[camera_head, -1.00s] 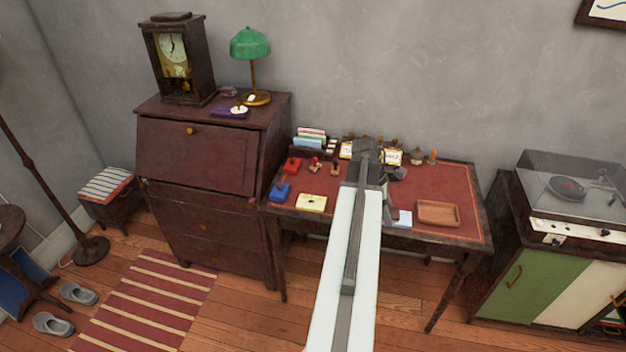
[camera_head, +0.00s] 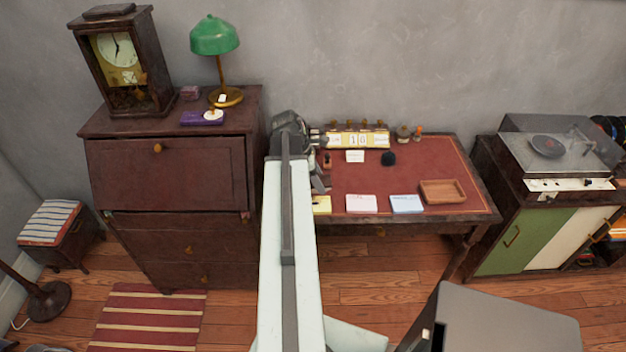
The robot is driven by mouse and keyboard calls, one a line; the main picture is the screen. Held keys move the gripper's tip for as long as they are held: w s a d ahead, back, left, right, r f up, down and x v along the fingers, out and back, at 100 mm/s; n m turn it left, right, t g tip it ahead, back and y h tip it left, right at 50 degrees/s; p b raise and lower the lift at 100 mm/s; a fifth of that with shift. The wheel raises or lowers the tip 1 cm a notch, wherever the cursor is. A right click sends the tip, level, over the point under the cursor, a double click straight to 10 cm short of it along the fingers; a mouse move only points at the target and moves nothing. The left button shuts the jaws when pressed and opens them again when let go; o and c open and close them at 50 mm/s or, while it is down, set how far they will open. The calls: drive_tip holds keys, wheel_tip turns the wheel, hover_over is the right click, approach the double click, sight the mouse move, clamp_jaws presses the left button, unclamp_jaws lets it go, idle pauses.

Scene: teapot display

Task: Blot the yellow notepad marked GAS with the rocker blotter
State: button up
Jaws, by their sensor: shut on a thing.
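The yellow notepad (camera_head: 321,205) lies at the front left of the red desk top, partly hidden by my arm. Its lettering is too small to read. My gripper (camera_head: 318,181) is over the left part of the desk, just behind the notepad in the picture. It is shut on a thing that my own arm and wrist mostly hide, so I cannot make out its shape. I see no rocker blotter standing free on the desk.
A pink pad (camera_head: 361,204), a blue pad (camera_head: 406,204) and a wooden tray (camera_head: 443,191) line the front edge. A small stamp (camera_head: 327,161), a white card (camera_head: 355,156), a dark round object (camera_head: 388,158) and a block calendar (camera_head: 358,139) stand behind. The desk's middle is clear.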

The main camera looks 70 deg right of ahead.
sight(322, 203)
wheel_tip(322, 203, down, 7)
drive_tip(key=b, duration=0.7)
drive_tip(key=shift+f, duration=0.2)
drive_tip(key=shift+f+b, duration=0.4)
drive_tip(key=shift+b, duration=0.2)
idle(0.7)
drive_tip(key=shift+r, duration=0.1)
drive_tip(key=shift+s+t+p, duration=0.15)
drive_tip(key=shift+t+p, duration=0.15)
drive_tip(key=shift+p, duration=0.05)
drive_tip(key=shift+s+d+t+y+p, duration=0.2)
drive_tip(key=shift+t+y+p, duration=0.2)
drive_tip(key=shift+t+y, duration=0.3)
drive_tip(key=shift+w+a+f+g+h+b, duration=0.2)
drive_tip(key=shift+w+g+h+b, duration=0.1)
drive_tip(key=shift+g+h+b, duration=0.25)
drive_tip(key=shift+r+g, duration=0.1)
drive_tip(key=shift+g, duration=0.35)
